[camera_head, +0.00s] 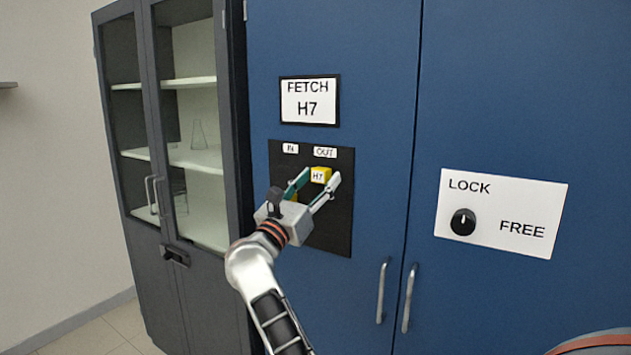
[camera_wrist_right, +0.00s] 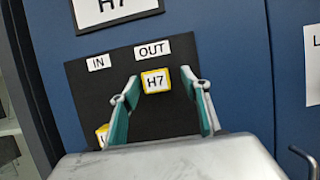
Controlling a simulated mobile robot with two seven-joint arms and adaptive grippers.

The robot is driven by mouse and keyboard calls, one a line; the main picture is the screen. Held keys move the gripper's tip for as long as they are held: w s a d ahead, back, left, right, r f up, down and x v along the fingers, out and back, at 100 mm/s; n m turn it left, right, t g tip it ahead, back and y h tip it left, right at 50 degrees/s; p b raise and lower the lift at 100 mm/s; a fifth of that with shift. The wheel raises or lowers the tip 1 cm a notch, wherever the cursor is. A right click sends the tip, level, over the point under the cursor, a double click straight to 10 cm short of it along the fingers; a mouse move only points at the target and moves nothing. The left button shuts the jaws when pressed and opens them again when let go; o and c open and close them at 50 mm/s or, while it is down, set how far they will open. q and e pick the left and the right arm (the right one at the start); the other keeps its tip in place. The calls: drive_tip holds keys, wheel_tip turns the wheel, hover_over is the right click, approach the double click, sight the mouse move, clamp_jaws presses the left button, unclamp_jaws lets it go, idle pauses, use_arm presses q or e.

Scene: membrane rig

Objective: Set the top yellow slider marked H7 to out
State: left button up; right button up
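The top yellow slider marked H7 (camera_head: 320,174) sits under the OUT label (camera_head: 325,152) on the black panel (camera_head: 333,235). It also shows under OUT in the right wrist view (camera_wrist_right: 156,81). My right gripper (camera_head: 319,180) is open, with one finger on each side of the H7 slider. In the wrist view (camera_wrist_right: 162,88) a gap shows between the slider and each finger; contact in depth cannot be told. The IN label (camera_head: 290,148) is to the left. My left gripper is not in view.
A second yellow slider (camera_wrist_right: 102,135) sits lower, under IN, partly hidden by my gripper. A FETCH H7 sign (camera_head: 309,101) is above the panel. A black knob (camera_head: 463,222) points up towards LOCK. Door handles (camera_head: 382,291) stick out below; a glass cabinet (camera_head: 165,130) stands left.

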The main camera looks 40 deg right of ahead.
drive_tip(key=v, duration=1.2)
idle(0.5)
drive_tip(key=s+a+f+m+t+y, duration=0.2)
drive_tip(key=a+f+m+t+y, duration=0.55)
drive_tip(key=f+m+y, duration=0.55)
drive_tip(key=s+a+f+m+t+y, duration=0.2)
drive_tip(key=a+f+m+t+y, duration=0.55)
drive_tip(key=f+m, duration=0.8)
drive_tip(key=s+f+n+g+y, duration=0.1)
drive_tip(key=s+f+n+g, duration=0.4)
drive_tip(key=s+f, duration=0.5)
drive_tip(key=s+f+n+g+y, duration=0.2)
drive_tip(key=s+f+n+g, duration=0.3)
drive_tip(key=s+f, duration=0.5)
wheel_tip(320, 180, down, 7)
drive_tip(key=d+g, duration=0.1)
drive_tip(key=g, duration=0.1)
drive_tip(key=shift+s+g, duration=0.3)
